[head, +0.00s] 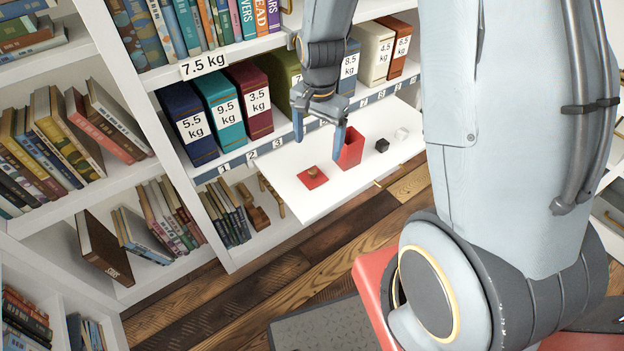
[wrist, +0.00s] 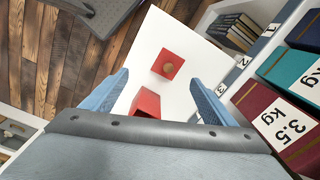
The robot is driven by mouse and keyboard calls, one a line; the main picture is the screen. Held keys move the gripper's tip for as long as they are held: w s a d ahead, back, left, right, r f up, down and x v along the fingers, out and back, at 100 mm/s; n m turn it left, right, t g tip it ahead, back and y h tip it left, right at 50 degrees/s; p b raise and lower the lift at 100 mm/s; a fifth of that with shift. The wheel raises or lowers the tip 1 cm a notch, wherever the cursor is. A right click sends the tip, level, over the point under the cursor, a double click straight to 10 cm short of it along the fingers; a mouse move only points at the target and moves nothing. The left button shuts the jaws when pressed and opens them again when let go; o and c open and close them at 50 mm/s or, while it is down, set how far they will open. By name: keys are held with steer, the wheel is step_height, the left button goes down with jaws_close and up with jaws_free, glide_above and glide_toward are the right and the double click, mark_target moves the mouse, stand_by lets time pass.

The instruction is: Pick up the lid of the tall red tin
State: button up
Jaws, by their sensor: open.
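The tall red tin (head: 351,147) stands on a white pull-out board (head: 300,203), its top open. Its red square lid (head: 312,178) with a round tan knob lies flat on the board, left of the tin and apart from it. In the wrist view the lid (wrist: 168,65) is beyond the fingertips, and the tin (wrist: 146,104) is nearer, between the fingers. My gripper (head: 319,136) is open and empty, above the board, with its fingers pointing down near the tin and lid. The wrist view shows the blue fingers (wrist: 158,85) spread wide.
A black cube (head: 382,145) and a small whitish object (head: 402,134) sit on the board right of the tin. Weight-labelled boxes, such as the teal one (head: 222,108), line the shelf behind. Bare board lies around the lid; wooden floor lies below.

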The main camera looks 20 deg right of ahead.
mark_target(313, 170)
steer(key=w+f+m, duration=0.1)
steer(key=f, duration=0.1)
steer(key=w+f+m, duration=0.1)
steer(key=f, duration=0.2)
steer(key=w+f+m+b, duration=0.1)
steer(key=w+f+m, duration=0.1)
steer(key=f, duration=0.1)
steer(key=shift+f, duration=0.2)
steer(key=shift+s+a+f+p, duration=0.15)
steer(key=shift+f+p, duration=0.35)
steer(key=shift+f, duration=1.35)
steer(key=shift+s+d+f+p, duration=0.1)
steer(key=shift+f+p, duration=0.4)
steer(key=shift+f, duration=1.3)
steer(key=shift+c, duration=0.2)
steer(key=c, duration=1.2)
steer(key=shift+r, duration=0.1)
